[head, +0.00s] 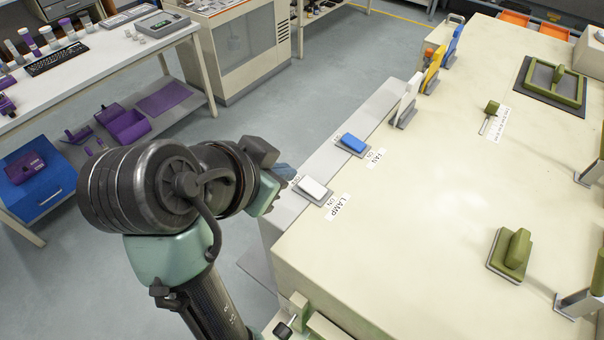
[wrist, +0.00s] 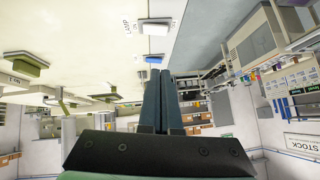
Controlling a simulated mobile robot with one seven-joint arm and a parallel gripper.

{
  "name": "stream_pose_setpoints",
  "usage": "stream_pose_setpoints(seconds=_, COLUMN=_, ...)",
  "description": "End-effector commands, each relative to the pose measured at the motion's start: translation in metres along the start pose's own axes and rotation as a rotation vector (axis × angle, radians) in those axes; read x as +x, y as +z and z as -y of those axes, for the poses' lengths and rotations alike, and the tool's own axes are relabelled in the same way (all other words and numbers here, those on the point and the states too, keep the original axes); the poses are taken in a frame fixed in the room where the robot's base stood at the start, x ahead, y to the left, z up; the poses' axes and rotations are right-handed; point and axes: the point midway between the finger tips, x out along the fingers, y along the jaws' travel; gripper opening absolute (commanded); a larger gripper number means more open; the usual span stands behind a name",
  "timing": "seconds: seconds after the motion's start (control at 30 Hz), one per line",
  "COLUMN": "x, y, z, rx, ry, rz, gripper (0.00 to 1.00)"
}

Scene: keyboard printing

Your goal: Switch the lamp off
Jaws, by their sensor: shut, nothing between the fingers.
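The lamp switch (head: 313,187) is a white rocker on a grey plate near the left edge of the cream bench top. The printed word LAMP and an ON mark lie on its right side, and a small mark lies on its left. It also shows at the top of the wrist view (wrist: 155,29). I cannot tell which way the rocker is tipped. My gripper (head: 289,172) is shut and empty, just left of the lamp switch in the head view, seemingly apart from it. Its two dark fingers show together in the wrist view (wrist: 156,74).
A blue fan switch (head: 354,143) lies just beyond the lamp switch. White (head: 407,99), yellow (head: 433,68) and blue (head: 453,44) upright pieces stand farther along the same edge. Green-handled parts (head: 514,250) sit on the right. The bench's middle is clear.

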Motion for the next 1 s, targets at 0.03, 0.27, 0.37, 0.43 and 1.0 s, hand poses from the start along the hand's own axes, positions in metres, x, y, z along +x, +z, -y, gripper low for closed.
stream_pose_setpoints(seconds=0.03, x=0.0, y=0.0, z=0.0, rx=0.0, ry=-0.001, rz=0.0, gripper=0.0)
stream_pose_setpoints(seconds=0.27, x=0.015, y=-0.001, z=-0.001, rx=-0.001, ry=0.003, rz=-0.001, gripper=0.0)
stream_pose_setpoints(seconds=0.37, x=0.032, y=-0.001, z=-0.001, rx=-0.002, ry=0.005, rz=0.002, gripper=0.0)
stream_pose_setpoints(seconds=0.43, x=0.046, y=-0.002, z=-0.001, rx=-0.002, ry=0.005, rz=0.003, gripper=0.0)
stream_pose_setpoints(seconds=1.0, x=0.126, y=0.025, z=0.0, rx=-0.001, ry=-0.001, rz=0.0, gripper=0.0)
